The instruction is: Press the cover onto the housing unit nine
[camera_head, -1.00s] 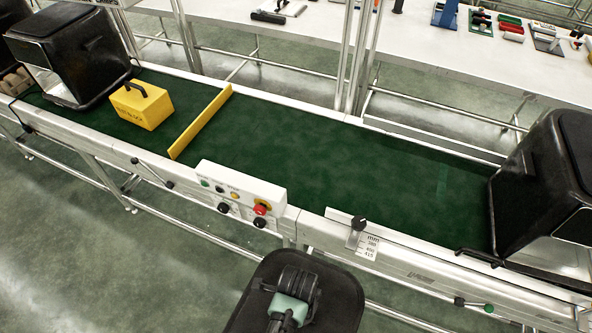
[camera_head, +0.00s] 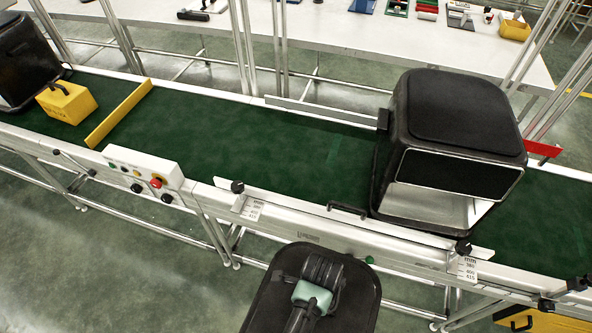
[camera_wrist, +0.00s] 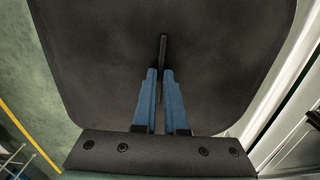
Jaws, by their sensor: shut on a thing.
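A black rounded panel, which looks like the cover (camera_head: 262,304), is held in front of the conveyor at the bottom of the head view. In the wrist view the cover (camera_wrist: 225,50) fills most of the picture. My gripper (camera_wrist: 160,78) is shut on a thin upright rib or handle of it, between blue fingers. A black housing unit (camera_head: 455,125) with a pale lower opening stands on the belt at right, beyond and to the right of the cover, apart from it. Another black housing (camera_head: 25,65) is cut off at the far left. I see no number on either.
The green conveyor belt (camera_head: 250,145) carries a yellow box (camera_head: 67,102) and a yellow bar (camera_head: 118,113). A control box (camera_head: 143,172) and rail knobs line the near edge. A red bar (camera_head: 542,149) is right of the housing. A white workbench (camera_head: 340,40) is behind.

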